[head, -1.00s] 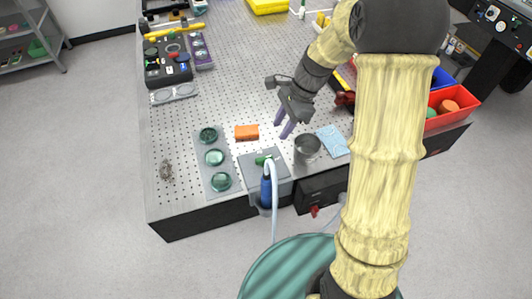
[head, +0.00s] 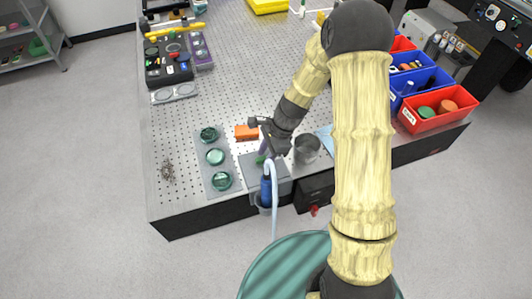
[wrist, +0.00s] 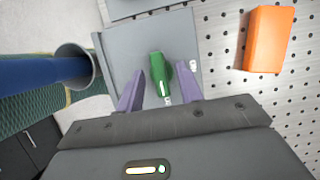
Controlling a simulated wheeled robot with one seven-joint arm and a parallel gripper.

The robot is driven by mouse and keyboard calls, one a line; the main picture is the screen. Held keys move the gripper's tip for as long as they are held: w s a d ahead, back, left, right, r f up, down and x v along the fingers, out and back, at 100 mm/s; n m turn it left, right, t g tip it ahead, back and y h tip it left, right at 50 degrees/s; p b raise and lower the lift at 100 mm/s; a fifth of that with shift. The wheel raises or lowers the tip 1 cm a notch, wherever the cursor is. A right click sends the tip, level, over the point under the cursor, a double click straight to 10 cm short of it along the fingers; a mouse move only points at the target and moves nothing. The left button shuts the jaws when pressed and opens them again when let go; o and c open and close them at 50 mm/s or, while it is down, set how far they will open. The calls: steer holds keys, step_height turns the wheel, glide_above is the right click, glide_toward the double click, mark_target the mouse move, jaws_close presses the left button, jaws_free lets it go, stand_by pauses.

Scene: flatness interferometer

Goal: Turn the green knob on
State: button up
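The green knob (wrist: 159,75) sits on a grey plate (wrist: 118,50) in the wrist view, with a white mark along its near end. My gripper (wrist: 160,85) is open, with its two purple fingers on either side of the knob and a gap showing on each side. In the head view my gripper (head: 264,152) is over the grey plate (head: 250,172), and only a bit of the green knob (head: 260,159) shows beside it. I cannot tell how deep the fingers reach around the knob.
An orange block (wrist: 268,38) lies close beside the plate. A blue-handled tool in a holder (head: 266,190) with a pale hose stands at the front edge. A metal cup (head: 307,148) is right of my gripper, and a strip with green discs (head: 215,157) is to the left.

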jaws_close()
steer(key=shift+n, duration=0.3)
steer(key=n+g+p, duration=0.1)
steer(key=n+p, duration=0.1)
steer(key=n, duration=0.1)
steer(key=shift+w+a+r+h, duration=0.1)
steer(key=shift+h, duration=0.2)
steer(key=n, duration=0.2)
steer(key=n+g+h+p, duration=0.1)
steer(key=n, duration=0.2)
steer(key=shift+w+a+n+g+h, duration=0.1)
steer(key=shift+n+g+h, duration=0.2)
steer(key=n, duration=0.2)
steer(key=n+h, duration=0.1)
steer(key=n, duration=0.1)
steer(key=shift+a+n+g+h, duration=0.1)
steer(key=shift+n+g+h, duration=0.2)
steer(key=n, duration=0.2)
steer(key=n+h, duration=0.1)
steer(key=n, duration=0.1)
steer(key=shift+a+h, duration=0.1)
steer(key=shift+h, duration=0.2)
